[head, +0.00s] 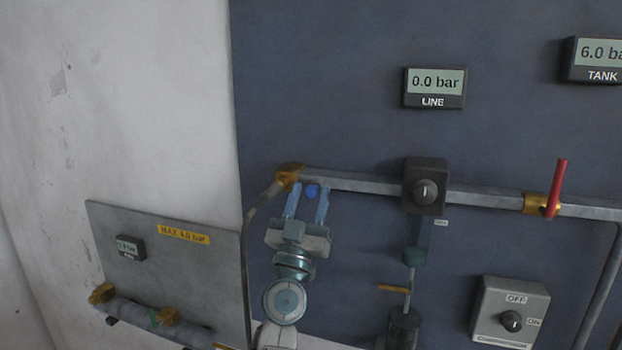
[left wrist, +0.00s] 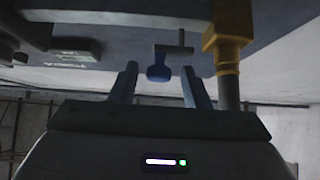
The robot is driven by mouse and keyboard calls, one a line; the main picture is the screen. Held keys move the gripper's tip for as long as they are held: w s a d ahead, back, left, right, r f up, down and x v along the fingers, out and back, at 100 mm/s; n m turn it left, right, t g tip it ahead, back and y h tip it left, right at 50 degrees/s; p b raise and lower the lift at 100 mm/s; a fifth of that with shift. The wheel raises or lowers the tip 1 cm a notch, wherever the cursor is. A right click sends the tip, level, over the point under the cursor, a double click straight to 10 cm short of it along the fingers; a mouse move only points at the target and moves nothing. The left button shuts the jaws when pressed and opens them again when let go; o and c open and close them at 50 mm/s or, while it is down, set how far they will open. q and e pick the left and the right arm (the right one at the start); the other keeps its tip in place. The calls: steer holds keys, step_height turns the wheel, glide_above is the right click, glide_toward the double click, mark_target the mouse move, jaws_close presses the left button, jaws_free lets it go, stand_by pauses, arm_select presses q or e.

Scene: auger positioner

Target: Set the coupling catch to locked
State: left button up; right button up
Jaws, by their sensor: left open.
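A small blue part (head: 312,191), perhaps the coupling catch, sits just under the grey pipe near its brass left end. It also shows in the left wrist view (left wrist: 158,70), as a blue knob below a short grey bar. I cannot tell whether it is in the locked setting. My left gripper (head: 310,188) is open, with its two blue fingers pointing up toward the pipe. In the left wrist view the blue part shows between the fingers, apart from both. Whether it lies within their reach in depth is unclear. My right gripper is not in view.
The pipe (head: 361,182) runs right past a black knob box (head: 425,187) to a red-handled valve (head: 556,185). A LINE display (head: 434,88) reads 0.0 bar. A switch box (head: 510,312) is lower right. A grey plate (head: 150,260) with piping stands left.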

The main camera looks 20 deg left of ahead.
arm_select(q)
steer(key=shift+w+d+r, duration=0.1)
steer(key=shift+w+r, duration=0.35)
steer(key=shift+r, duration=0.1)
steer(key=shift+w, duration=0.1)
steer(key=c, duration=0.9)
jaws_close()
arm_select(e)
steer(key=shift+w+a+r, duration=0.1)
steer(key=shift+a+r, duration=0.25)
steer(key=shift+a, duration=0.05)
arm_select(q)
steer(key=shift+a+p, duration=0.5)
steer(key=shift+a, duration=0.65)
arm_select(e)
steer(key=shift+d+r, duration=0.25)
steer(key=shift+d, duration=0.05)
arm_select(q)
steer(key=o, duration=0.9)
jaws_free()
steer(key=shift+a, duration=0.15)
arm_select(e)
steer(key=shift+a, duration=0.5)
